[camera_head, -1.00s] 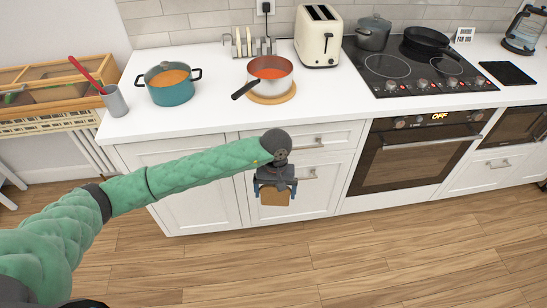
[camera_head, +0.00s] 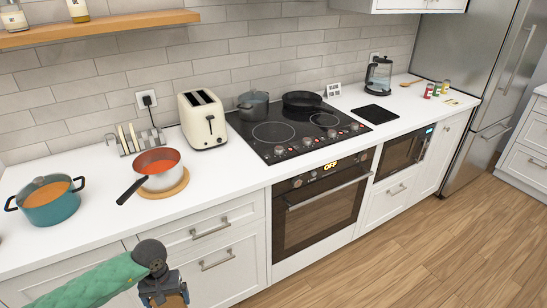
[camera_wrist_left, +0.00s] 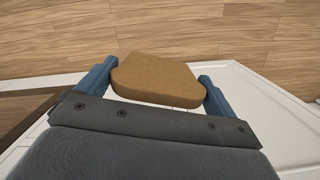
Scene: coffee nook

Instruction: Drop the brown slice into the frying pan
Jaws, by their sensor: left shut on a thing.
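The brown slice (camera_wrist_left: 158,78) is held between the two blue fingers of my left gripper (camera_wrist_left: 155,88) in the left wrist view. In the head view my left gripper (camera_head: 165,298) is at the bottom edge, in front of the white drawers and below the counter top, with a little of the slice showing. The black frying pan (camera_head: 302,102) sits on the back of the cooktop (camera_head: 290,132), far up and to the right of the gripper. My right gripper is not in view.
A grey lidded pot (camera_head: 254,105) stands left of the pan. The toaster (camera_head: 203,120), red-filled saucepan (camera_head: 158,171) and teal pot (camera_head: 47,203) line the counter to the left. A black mat (camera_head: 375,114) lies right of the cooktop. The floor ahead is clear.

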